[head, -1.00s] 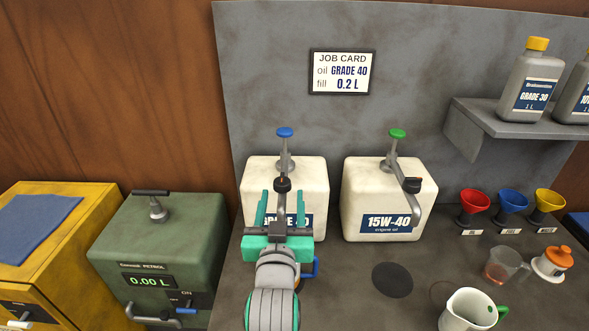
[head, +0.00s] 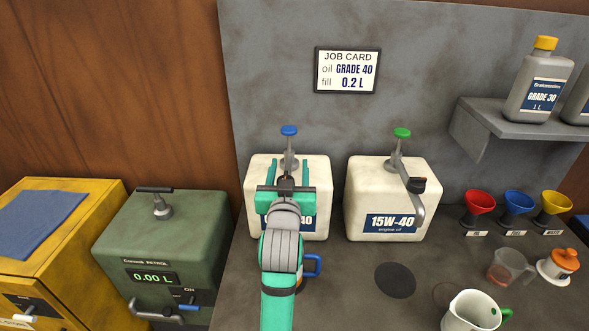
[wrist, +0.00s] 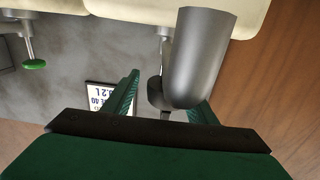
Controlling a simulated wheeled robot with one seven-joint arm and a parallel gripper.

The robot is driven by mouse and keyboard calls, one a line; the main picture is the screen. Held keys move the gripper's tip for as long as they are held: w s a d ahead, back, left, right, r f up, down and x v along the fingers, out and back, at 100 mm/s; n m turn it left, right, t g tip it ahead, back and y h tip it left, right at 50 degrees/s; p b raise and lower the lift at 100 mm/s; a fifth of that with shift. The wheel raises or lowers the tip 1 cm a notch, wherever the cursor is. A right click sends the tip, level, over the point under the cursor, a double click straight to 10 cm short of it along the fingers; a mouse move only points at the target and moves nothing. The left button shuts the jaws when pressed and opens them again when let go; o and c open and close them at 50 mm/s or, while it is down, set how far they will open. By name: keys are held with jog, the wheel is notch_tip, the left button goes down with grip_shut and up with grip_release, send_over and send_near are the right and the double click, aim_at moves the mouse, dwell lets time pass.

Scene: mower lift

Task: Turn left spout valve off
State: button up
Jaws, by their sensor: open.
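The left oil container (head: 255,180) is a cream jug with a blue pump knob (head: 289,130); its label is mostly covered by my arm. In the head view my gripper (head: 290,170) is open in front of its spout, one finger on each side, hiding most of the left spout and its valve. In the wrist view, the grey spout pipe (wrist: 205,50) looms close, in front of the right finger. The left spout's black valve (wrist: 157,94) shows between the open fingers, partly behind the pipe. I cannot tell whether the fingers touch it.
The 15W-40 jug (head: 360,195) with its own black-valved spout stands close on the right. A blue-handled cup (head: 312,266) is partly behind my arm. A green petrol unit (head: 185,230) is at left; a white jug (head: 470,312) stands front right.

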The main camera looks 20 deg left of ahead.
aim_at(284, 177)
jog(key=shift+s+a, duration=0.2)
jog(key=shift+a, duration=0.35)
jog(key=shift+d, duration=0.15)
jog(key=c, duration=1.1)
jog(key=shift+o, duration=0.2)
jog(key=shift+w+d, duration=0.1)
jog(key=shift+d, duration=0.05)
jog(key=shift+d+y, duration=0.15)
jog(key=shift+y, duration=0.15)
jog(key=shift+w+n+g+y, duration=0.1)
jog(key=shift+n+g+y, duration=0.2)
jog(key=shift+n+y, duration=0.15)
